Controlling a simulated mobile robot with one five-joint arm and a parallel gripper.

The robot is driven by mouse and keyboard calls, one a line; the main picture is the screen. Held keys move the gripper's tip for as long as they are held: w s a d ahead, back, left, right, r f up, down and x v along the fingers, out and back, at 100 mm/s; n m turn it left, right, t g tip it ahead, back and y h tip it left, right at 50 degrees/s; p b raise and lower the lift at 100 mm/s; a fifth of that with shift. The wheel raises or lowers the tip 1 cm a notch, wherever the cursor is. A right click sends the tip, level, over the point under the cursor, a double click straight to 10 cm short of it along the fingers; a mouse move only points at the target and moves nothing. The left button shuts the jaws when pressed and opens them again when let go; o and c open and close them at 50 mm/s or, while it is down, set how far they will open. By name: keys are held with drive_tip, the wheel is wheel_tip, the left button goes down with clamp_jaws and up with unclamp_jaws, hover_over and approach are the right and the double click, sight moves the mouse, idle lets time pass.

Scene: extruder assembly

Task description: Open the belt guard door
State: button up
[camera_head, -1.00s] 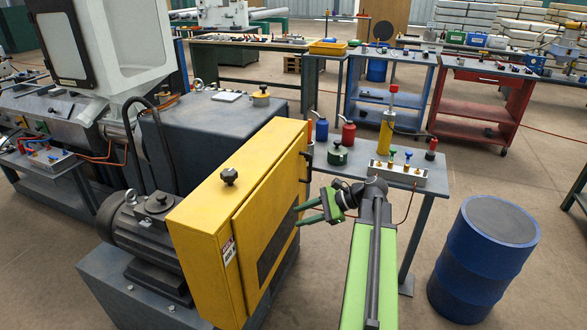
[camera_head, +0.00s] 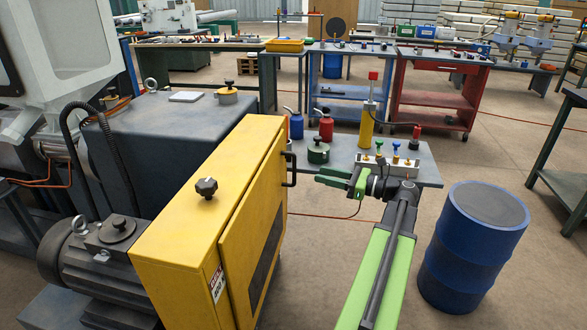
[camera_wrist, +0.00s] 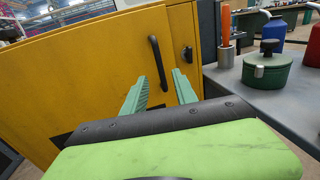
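The yellow belt guard (camera_head: 185,235) stands at the left centre of the head view, its door (camera_head: 255,225) on the right face. The door looks shut or nearly so. Its black bar handle (camera_head: 290,168) sits near the far edge; it also shows in the wrist view (camera_wrist: 158,62), beside a small black latch (camera_wrist: 187,54). My gripper (camera_head: 325,177) is to the right of the handle in the head view. In the wrist view my gripper (camera_wrist: 160,85) has its two green fingers apart, with the handle's lower end between and beyond the tips. I cannot tell if they touch it.
A grey bench (camera_head: 428,172) with a green pot (camera_head: 318,152), blue and red bottles, a yellow cylinder (camera_head: 367,125) and a valve block stands behind my arm. A blue drum (camera_head: 475,245) stands on the right. A motor (camera_head: 105,250) sits left of the guard.

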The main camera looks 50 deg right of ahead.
sight(294, 182)
drive_tip(key=x, duration=1)
drive_tip(key=shift+w+a, duration=0.15)
drive_tip(key=shift+w, duration=0.25)
clamp_jaws()
idle(0.6)
